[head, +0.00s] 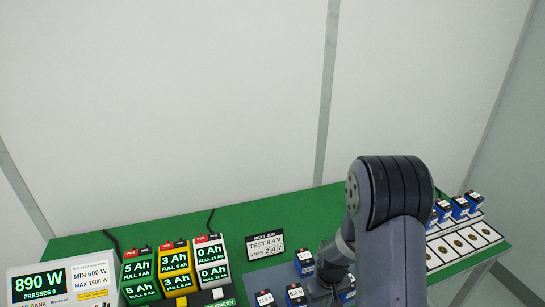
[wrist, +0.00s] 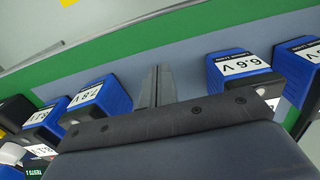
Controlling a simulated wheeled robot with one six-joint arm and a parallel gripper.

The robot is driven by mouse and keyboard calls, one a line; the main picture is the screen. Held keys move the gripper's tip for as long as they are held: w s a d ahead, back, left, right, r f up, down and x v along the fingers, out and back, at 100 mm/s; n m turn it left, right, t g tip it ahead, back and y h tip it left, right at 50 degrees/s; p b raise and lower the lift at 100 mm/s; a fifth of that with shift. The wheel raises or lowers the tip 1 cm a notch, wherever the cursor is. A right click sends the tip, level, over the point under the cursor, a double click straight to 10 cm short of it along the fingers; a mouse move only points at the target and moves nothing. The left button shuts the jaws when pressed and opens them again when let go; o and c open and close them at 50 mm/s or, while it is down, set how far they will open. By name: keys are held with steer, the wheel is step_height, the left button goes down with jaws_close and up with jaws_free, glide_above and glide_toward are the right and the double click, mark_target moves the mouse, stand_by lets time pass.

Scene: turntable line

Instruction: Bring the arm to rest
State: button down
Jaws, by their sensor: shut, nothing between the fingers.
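My gripper (wrist: 157,84) shows in the wrist view with its two grey fingers together, shut and empty. It points over the green and grey surface between blue battery blocks. A blue block labelled 6.6 V (wrist: 232,78) is to the right of the fingers. A blue block labelled 7.8 V (wrist: 103,100) is to the left. In the head view my arm (head: 392,220) rises bent over the right part of the green table (head: 150,232). My gripper's fingertips are not clear there, hidden by or blending with the arm.
Blue blocks (head: 296,294) stand near the arm's lower end. More blue blocks (head: 459,206) stand behind a white slotted strip (head: 463,244) at the right. Battery packs (head: 176,265), a 890 W display (head: 40,284) and a test sign (head: 266,244) stand at the left and middle.

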steer(key=s, duration=0.1)
steer(key=s+d+b, duration=0.1)
steer(key=s, duration=0.2)
steer(key=shift+s+d+f+b, duration=0.15)
steer(key=shift+d+b, duration=0.1)
steer(key=shift+b, duration=0.15)
step_height(320, 180, up, 10)
steer(key=shift+s, duration=0.25)
steer(key=shift+s, duration=0.1)
